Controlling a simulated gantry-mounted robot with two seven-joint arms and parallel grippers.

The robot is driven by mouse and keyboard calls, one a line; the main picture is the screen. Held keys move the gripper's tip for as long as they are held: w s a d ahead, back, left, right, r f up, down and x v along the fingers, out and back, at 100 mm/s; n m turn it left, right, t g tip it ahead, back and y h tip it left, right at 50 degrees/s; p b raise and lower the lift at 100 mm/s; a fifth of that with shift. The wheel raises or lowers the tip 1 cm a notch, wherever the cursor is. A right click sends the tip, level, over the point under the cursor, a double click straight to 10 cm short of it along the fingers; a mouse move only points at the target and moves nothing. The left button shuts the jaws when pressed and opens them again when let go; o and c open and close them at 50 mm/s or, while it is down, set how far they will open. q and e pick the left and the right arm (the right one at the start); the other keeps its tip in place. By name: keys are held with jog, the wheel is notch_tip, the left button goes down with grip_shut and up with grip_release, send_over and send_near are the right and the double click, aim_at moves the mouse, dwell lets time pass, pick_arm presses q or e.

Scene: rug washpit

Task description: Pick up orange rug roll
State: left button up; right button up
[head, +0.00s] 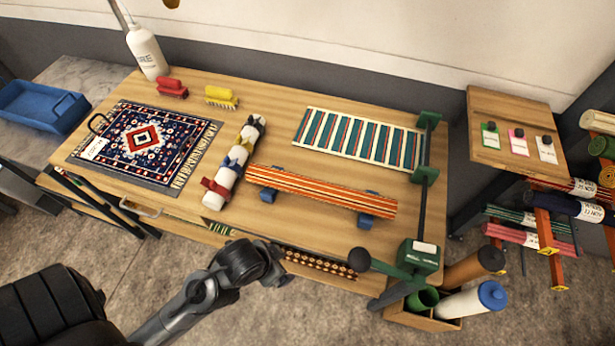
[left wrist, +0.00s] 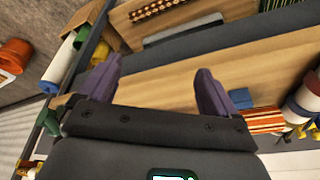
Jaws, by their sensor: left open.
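The orange striped rug roll (head: 320,192) lies lengthwise on two blue cradles (head: 366,222) near the front of the wooden table. Its end also shows in the left wrist view (left wrist: 262,121), at the right, beyond one finger. My left arm reaches in from below in the head view and ends at the table's front edge, short of the roll; its fingers are not distinguishable there. In the left wrist view my left gripper (left wrist: 155,88) has two purple fingers spread apart, with only bare wood between them. My right gripper is in neither view.
A white roll with coloured bows (head: 234,163) lies left of the orange roll. A striped green rug (head: 358,140) lies behind it. A green clamp stand (head: 418,255) is at the table's right front, above a box of tubes (head: 445,320). A patterned rug (head: 146,142) lies left.

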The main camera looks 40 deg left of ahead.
pick_arm(q)
notch_tip(320, 180, up, 6)
jog(key=w+p, duration=0.2)
jog(key=p, duration=0.2)
notch_tip(320, 180, up, 3)
jog(key=m+h+p, duration=0.3)
jog(key=m+p, duration=0.2)
jog(key=m, duration=0.7)
send_over(351, 196)
jog(key=s+a, duration=0.1)
jog(key=s, duration=0.1)
jog(key=shift+a+f+t, duration=0.1)
jog(key=shift+a+t, duration=0.1)
jog(key=shift+t, duration=0.1)
jog(key=shift+a+f, duration=0.15)
jog(key=shift+f, duration=0.1)
jog(key=b+x, duration=0.1)
jog(key=x, duration=0.8)
jog(key=shift+s+f+b, duration=0.3)
jog(key=shift+f, duration=0.05)
jog(key=shift+w+f, duration=0.15)
jog(key=shift+f, duration=0.2)
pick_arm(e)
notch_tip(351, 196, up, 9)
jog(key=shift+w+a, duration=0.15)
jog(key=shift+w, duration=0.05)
